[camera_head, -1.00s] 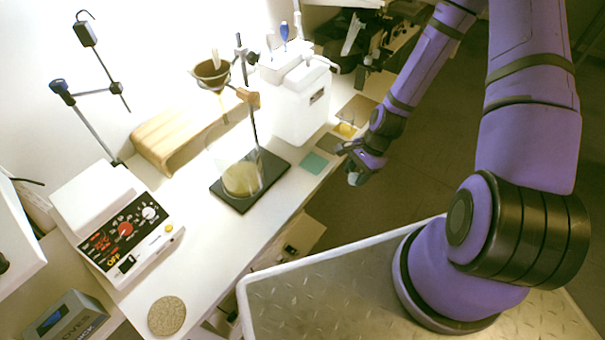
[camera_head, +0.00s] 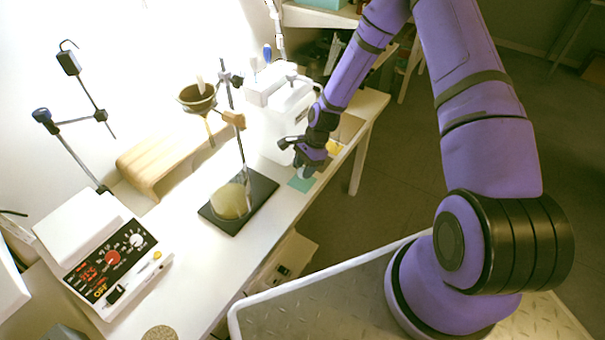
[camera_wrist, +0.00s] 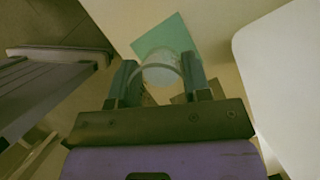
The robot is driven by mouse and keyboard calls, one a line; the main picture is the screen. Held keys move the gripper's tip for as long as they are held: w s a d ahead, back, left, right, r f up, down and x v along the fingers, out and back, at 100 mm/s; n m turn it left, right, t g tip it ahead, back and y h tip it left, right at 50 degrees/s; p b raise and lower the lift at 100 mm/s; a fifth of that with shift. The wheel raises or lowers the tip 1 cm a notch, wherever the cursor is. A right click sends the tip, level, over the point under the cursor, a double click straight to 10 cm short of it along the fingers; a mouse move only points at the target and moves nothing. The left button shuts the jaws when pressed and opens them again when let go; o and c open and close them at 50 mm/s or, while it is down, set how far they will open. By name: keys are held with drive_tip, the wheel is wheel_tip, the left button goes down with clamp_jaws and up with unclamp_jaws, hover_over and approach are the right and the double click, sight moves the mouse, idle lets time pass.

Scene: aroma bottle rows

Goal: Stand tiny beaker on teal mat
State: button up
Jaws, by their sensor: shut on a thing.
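My gripper (camera_head: 306,168) is shut on the tiny beaker (camera_head: 303,174), a small clear glass vessel at its tip. In the wrist view the beaker (camera_wrist: 161,70) sits between the two fingers of my gripper (camera_wrist: 160,80). The teal mat (camera_head: 301,184) is a small flat square near the bench's front edge; part of it is hidden by the beaker and gripper. In the wrist view the teal mat (camera_wrist: 168,35) shows behind the beaker. The beaker is over or very near the mat; I cannot tell whether it touches it.
A stand on a black base (camera_head: 255,198) with a large flask of yellowish liquid (camera_head: 231,201) is left of the mat. A white container (camera_head: 283,125) stands behind. A yellow item (camera_head: 334,146) is beyond my gripper. Bench is clear in front of the black base.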

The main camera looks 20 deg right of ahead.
drive_tip(key=shift+w+a+f, duration=0.15)
drive_tip(key=shift+w+f, duration=0.1)
drive_tip(key=shift+f, duration=1.5)
drive_tip(key=shift+f, duration=0.1)
drive_tip(key=o, duration=0.9)
